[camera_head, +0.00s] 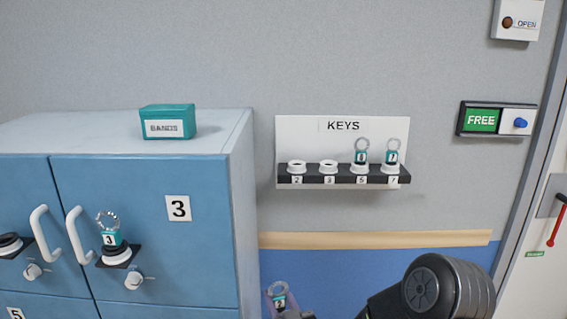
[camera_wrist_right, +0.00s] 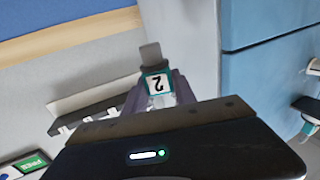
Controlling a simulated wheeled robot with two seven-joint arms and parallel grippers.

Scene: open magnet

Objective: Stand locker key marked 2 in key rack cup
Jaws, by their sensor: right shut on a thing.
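The locker key marked 2 (camera_head: 279,296) is at the bottom of the head view, below the rack and right of the lockers. My right gripper (camera_head: 284,311) is shut on it. In the right wrist view the key's teal tag with the 2 (camera_wrist_right: 158,84) sits between the fingers, with a grey end beyond it. The key rack (camera_head: 340,130), labelled KEYS, hangs on the wall. Its cup 2 (camera_head: 297,167) and cup 3 (camera_head: 328,167) are empty. Cups 5 and 7 hold keys (camera_head: 362,152) (camera_head: 393,152). My left gripper is not in view.
Blue lockers (camera_head: 205,255) stand at the left, with a key marked 3 (camera_head: 110,238) at a door and a BANDS box (camera_head: 167,122) on top. A wooden rail (camera_head: 375,239) runs below the rack. A FREE sign (camera_head: 482,120) is at the right.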

